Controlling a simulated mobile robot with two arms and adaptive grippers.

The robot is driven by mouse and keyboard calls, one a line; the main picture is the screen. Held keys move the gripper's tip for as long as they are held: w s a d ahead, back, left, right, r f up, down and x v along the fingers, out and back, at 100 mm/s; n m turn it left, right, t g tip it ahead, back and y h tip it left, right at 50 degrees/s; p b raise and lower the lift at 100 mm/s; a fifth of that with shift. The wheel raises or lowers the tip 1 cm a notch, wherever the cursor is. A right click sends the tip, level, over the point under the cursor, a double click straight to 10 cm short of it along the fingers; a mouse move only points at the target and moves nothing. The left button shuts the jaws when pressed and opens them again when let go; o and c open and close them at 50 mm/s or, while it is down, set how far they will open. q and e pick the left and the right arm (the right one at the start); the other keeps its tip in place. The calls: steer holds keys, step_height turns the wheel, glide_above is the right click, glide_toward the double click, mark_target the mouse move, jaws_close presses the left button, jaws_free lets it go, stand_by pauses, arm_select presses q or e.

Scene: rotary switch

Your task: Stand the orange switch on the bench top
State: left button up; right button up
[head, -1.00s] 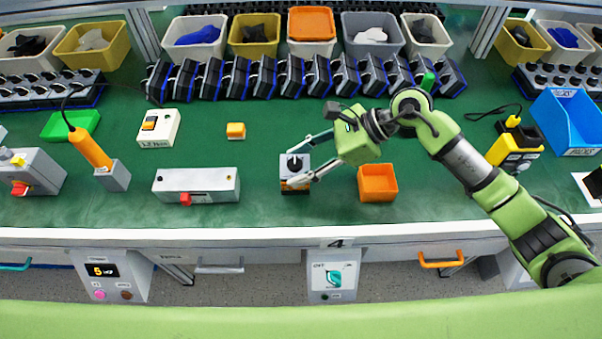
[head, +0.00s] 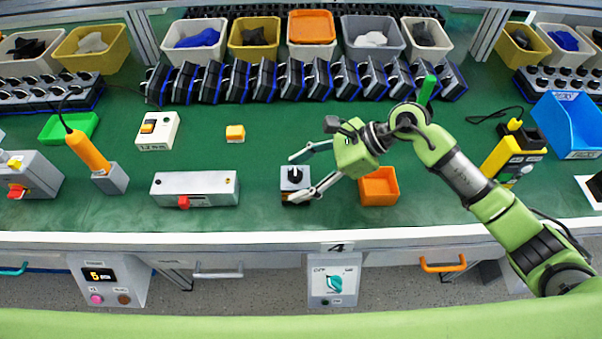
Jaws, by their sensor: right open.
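A small rotary switch (head: 295,178) with a pale top face and a dark knob stands on the green bench top (head: 260,222), near the front edge. Little orange shows on it from here. My right gripper (head: 292,179) reaches in from the right with its fingers spread, one behind the switch and one along its front right side. The near finger looks very close to the switch; I cannot tell whether it touches. My left gripper is not in view.
An orange tray (head: 379,187) stands just right of the switch. A grey box with a red knob (head: 195,188) is on the left. A small orange block (head: 235,133) lies behind. A row of dark switches (head: 290,80) lines the back. Green bench between is clear.

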steer(key=shift+r, duration=0.25)
steer(key=b+v, duration=0.2)
steer(key=v, duration=1)
